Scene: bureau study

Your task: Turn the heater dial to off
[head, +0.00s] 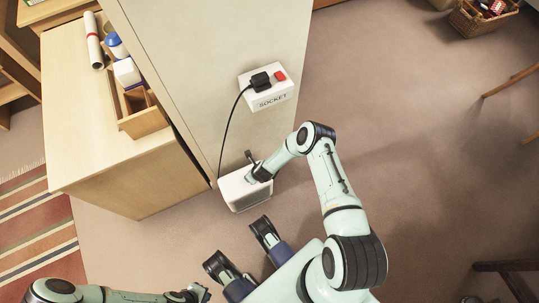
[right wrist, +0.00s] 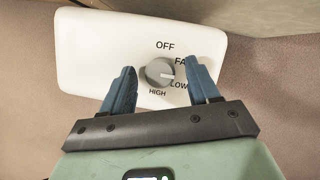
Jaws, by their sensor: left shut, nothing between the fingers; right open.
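The heater (head: 238,196) is a small white box on the floor against the grey side panel. It also shows in the right wrist view (right wrist: 90,50). Its round grey dial (right wrist: 158,72) has labels OFF above, FAN partly covered, LOW at right and HIGH below. The dial's pale mark points right, roughly between FAN and LOW. My right gripper (right wrist: 160,68) is open, with one blue finger on each side of the dial; I cannot tell whether they touch it. In the head view my right wrist covers the dial. My left gripper (head: 198,292) is shut and empty at the bottom edge, away from the heater.
A white socket box (head: 266,94) with a black plug and red switch is on the panel (head: 200,50). A black cable (head: 226,128) runs down toward the heater. A wooden desk (head: 75,130) stands left. The floor at right is mostly clear.

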